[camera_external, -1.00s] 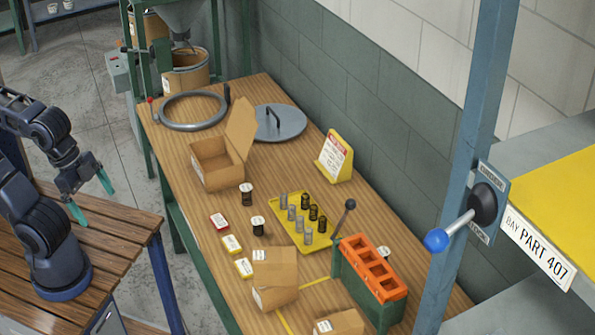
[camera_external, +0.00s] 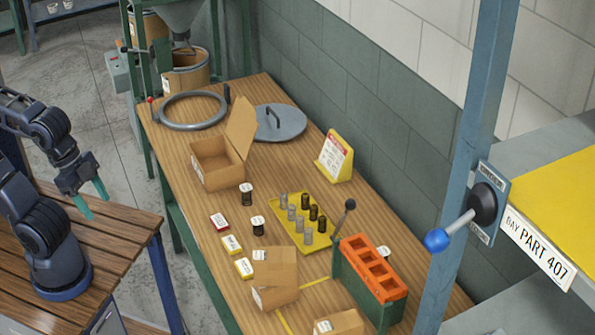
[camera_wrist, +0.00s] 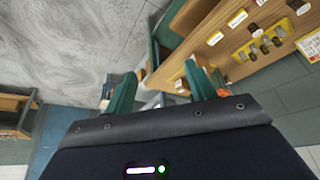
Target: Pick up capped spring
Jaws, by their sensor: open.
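A dark spring with a white cap (camera_external: 246,194) stands upright on the wooden bench, in front of the open cardboard box. A second white-capped spring (camera_external: 258,226) stands a little nearer the camera. A yellow tray (camera_external: 284,227) holds several bare upright springs, some grey and some dark. My gripper (camera_external: 96,199) is open and empty, with teal fingers, left of the bench and well apart from the springs. In the wrist view its fingers (camera_wrist: 160,92) stand apart with nothing between them.
An orange rack (camera_external: 372,268) on a green stand with a black-knobbed lever sits right of the tray. The open box (camera_external: 215,172), a grey ring (camera_external: 194,124), a yellow sign (camera_external: 334,158) and small labelled boxes (camera_external: 232,244) also occupy the bench. A blue post rises at right.

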